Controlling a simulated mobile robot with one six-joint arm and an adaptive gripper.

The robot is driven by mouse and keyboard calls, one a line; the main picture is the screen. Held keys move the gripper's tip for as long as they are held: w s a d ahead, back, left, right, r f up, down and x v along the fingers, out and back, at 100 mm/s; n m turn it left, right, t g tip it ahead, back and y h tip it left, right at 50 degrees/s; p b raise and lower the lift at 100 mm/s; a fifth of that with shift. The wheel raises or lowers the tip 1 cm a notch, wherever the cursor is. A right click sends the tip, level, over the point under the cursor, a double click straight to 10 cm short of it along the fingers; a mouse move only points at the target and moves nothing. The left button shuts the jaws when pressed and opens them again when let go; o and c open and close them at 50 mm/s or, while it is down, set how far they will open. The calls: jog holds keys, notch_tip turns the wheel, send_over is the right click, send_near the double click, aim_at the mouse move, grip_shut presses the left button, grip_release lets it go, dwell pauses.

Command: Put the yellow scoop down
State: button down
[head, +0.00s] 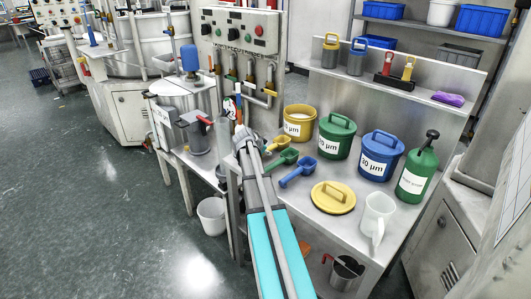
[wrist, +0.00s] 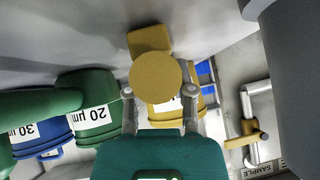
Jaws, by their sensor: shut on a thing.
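The yellow scoop (head: 280,143) is in front of the open yellow tub (head: 299,122) in the head view. In the wrist view the scoop (wrist: 155,75) shows as a round yellow part with a squarish yellow part beyond it. My gripper (wrist: 159,91) is shut on it, with one fingertip at each side. In the head view my arm hides most of the gripper. I cannot tell whether the scoop touches the steel bench (head: 296,205). The green scoop (head: 283,158) and the blue scoop (head: 299,172) lie beside it on the bench.
The green tub (head: 337,138), blue tub (head: 381,156) and green bottle (head: 417,172) stand along the back. A yellow lid (head: 333,197) and a clear jug (head: 377,216) are nearer the front. Pipes and valves (head: 256,90) rise at the left. Bare bench lies around the lid.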

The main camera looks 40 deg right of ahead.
jog(key=shift+f, duration=0.15)
jog(key=shift+c, duration=2.4)
grip_release()
jog(key=shift+p+v, duration=0.65)
jog(key=shift+v, duration=0.25)
jog(key=p+v, duration=0.7)
jog(key=v, duration=0.3)
jog(key=shift+a, duration=0.25)
jog(key=s+a+f+n+y, duration=0.1)
jog(key=s+a+n+y, duration=0.2)
jog(key=a, duration=1)
jog(key=s+a+f+n+g+y, duration=0.1)
jog(key=s+a+f+n+y, duration=0.1)
jog(key=s+a+n, duration=0.5)
jog(key=s+a+f+n+g+y, duration=0.1)
jog(key=s+a+n, duration=0.4)
jog(key=a, duration=1.4)
jog(key=f+n+y, duration=0.1)
jog(key=n+y, duration=0.1)
jog(key=n, duration=0.1)
jog(key=shift+a+f+y, duration=0.25)
jog(key=shift+y, duration=0.15)
